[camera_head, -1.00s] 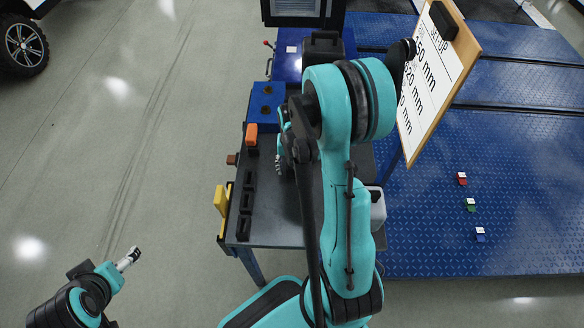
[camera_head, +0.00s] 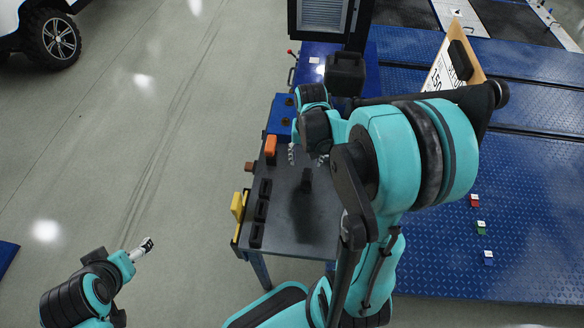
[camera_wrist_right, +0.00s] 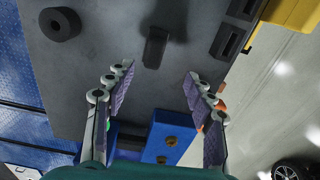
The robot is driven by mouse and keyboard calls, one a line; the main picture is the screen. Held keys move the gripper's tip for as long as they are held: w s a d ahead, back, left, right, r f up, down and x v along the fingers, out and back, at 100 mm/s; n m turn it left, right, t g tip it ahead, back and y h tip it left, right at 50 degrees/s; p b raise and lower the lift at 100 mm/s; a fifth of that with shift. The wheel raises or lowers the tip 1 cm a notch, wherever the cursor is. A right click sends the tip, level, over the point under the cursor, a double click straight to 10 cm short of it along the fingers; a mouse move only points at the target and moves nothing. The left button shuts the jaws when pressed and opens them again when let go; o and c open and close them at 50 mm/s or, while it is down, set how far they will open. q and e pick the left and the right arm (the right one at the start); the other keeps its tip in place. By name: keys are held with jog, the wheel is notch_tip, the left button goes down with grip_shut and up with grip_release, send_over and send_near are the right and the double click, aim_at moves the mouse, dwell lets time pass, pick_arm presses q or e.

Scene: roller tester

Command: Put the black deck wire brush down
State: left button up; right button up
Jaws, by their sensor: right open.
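The black deck wire brush appears to be the small dark block (camera_head: 307,180) on the grey table (camera_head: 287,236). It also shows in the right wrist view (camera_wrist_right: 156,48), apart from the fingers and just beyond their tips. My right gripper (camera_head: 307,157) is open and empty, with its fingers spread to either side of the brush's line in the wrist view (camera_wrist_right: 159,73). My left gripper (camera_head: 146,245) is away from the table at the lower left, too small to tell if open. My right arm hides the table's right side.
Black holders (camera_head: 261,211) and a yellow item (camera_head: 238,206) line the table's left edge. An orange block (camera_head: 270,146) and a blue box with two dark knobs (camera_head: 280,118) stand farther back. A round black piece (camera_wrist_right: 60,23) lies on the table in the wrist view.

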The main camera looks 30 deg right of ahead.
jog(key=s+a+r+n+t, duration=0.3)
jog(key=a+r, duration=0.2)
jog(key=a, duration=0.3)
jog(key=s+a+r+n+t, duration=0.3)
jog(key=a+r+n, duration=0.1)
jog(key=a, duration=0.4)
jog(key=shift+r+n+t, duration=0.3)
jog(key=shift+r+t, duration=0.1)
jog(key=shift+r, duration=0.35)
jog(key=shift+s+f, duration=0.1)
